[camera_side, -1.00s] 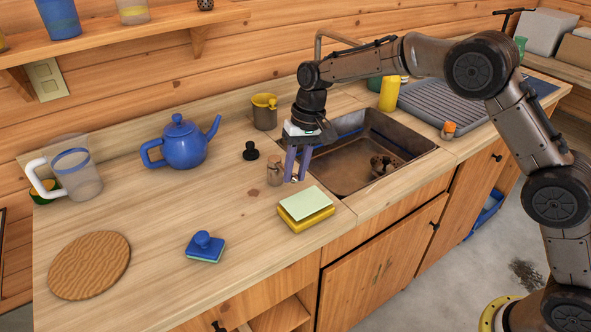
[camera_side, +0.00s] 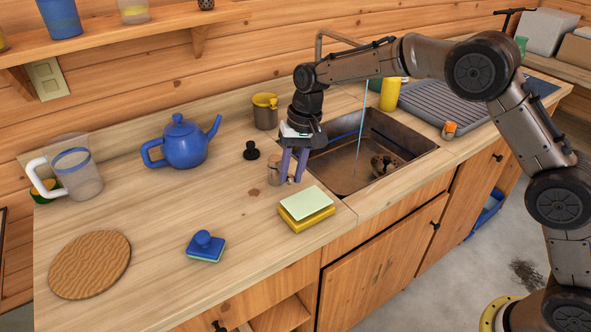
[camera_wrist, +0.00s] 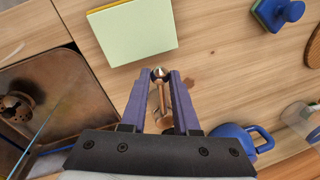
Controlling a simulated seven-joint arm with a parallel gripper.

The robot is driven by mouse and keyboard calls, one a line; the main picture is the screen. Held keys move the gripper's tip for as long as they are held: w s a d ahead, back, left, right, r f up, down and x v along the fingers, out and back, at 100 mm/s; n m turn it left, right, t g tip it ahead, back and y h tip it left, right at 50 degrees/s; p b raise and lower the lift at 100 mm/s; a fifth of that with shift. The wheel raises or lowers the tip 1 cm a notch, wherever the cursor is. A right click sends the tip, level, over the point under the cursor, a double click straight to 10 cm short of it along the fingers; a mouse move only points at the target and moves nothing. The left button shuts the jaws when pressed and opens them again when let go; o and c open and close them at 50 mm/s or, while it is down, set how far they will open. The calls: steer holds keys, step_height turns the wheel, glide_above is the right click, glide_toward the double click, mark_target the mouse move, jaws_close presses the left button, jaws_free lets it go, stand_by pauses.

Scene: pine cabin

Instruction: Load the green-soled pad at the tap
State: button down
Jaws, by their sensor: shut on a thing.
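The blue pad (camera_side: 205,247) with a round blue knob and a thin green sole lies on the counter at front centre-left; it also shows in the wrist view (camera_wrist: 276,12). The tap (camera_side: 318,50) is a pipe behind the sink, and a thin blue water stream (camera_side: 364,98) falls from it into the sink. My gripper (camera_side: 288,181) is shut on the ball-ended metal lever (camera_wrist: 161,98) of the small tap handle (camera_side: 273,172) left of the sink. The fingers partly hide this handle.
The brown sink (camera_side: 345,180) is right of my gripper. A yellow block with a pale green top (camera_side: 306,206) lies close in front. A black knob (camera_side: 251,151), blue teapot (camera_side: 180,145) and yellow-topped mug (camera_side: 265,110) stand behind or left. The front-left counter has free room.

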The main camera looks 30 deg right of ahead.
steer(key=shift+w+a+m, duration=0.1)
steer(key=shift+a+m, duration=0.45)
steer(key=shift+m, duration=0.25)
steer(key=shift+r, duration=0.1)
steer(key=c, duration=0.7)
jaws_free()
steer(key=shift+o, duration=0.2)
step_height(320, 180, up, 14)
steer(key=s+d, duration=0.1)
steer(key=d, duration=0.1)
steer(key=shift+d+f, duration=0.2)
steer(key=shift+f, duration=0.05)
steer(key=shift+o, duration=0.2)
steer(key=shift+s, duration=0.1)
